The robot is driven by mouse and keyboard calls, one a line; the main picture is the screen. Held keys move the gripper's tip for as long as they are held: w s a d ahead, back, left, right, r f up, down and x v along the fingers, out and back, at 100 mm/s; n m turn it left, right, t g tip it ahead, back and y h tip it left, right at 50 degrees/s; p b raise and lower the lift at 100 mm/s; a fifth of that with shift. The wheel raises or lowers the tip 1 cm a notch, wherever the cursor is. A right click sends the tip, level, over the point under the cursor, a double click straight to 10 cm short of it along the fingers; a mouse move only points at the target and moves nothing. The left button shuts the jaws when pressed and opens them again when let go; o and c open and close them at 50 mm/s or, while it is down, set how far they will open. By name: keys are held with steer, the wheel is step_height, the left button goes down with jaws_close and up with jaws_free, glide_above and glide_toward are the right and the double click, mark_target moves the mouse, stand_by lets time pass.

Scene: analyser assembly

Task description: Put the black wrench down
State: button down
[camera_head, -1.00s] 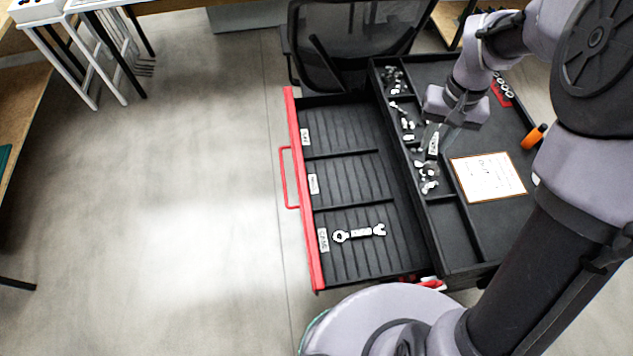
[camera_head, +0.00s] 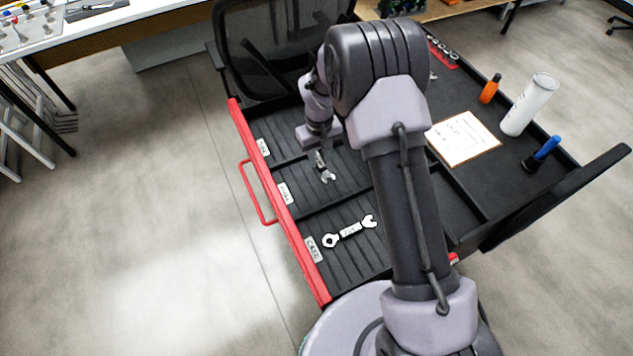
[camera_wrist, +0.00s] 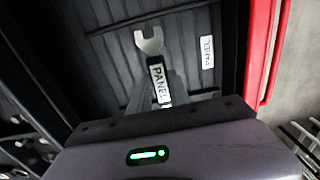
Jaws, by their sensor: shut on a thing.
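My gripper (camera_head: 318,150) is shut on a wrench (camera_head: 325,174), which looks grey rather than black. In the wrist view the wrench (camera_wrist: 150,42) has its open jaw pointing away from my gripper (camera_wrist: 155,92), and its tag reads PANEL. The wrench is over the middle compartment (camera_head: 310,200) of the open red-fronted drawer. A PANEL label (camera_wrist: 207,52) is on that compartment's wall. I cannot tell whether the wrench touches the drawer floor. My gripper hides its rear part.
A second, pale wrench (camera_head: 350,232) lies in the nearest compartment, labelled CASE. Thin dividers separate the compartments. The cabinet top on the right holds a paper sheet (camera_head: 462,138), an orange bottle (camera_head: 490,88), a white cylinder (camera_head: 530,104) and a blue-handled tool (camera_head: 542,154). A chair (camera_head: 265,50) stands behind.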

mark_target(318, 183)
step_height(318, 183, down, 10)
steer(key=b, duration=0.4)
steer(key=shift+a+f, duration=0.1)
steer(key=shift+a, duration=0.05)
steer(key=shift+f, duration=0.2)
steer(key=c, duration=1.2)
jaws_free()
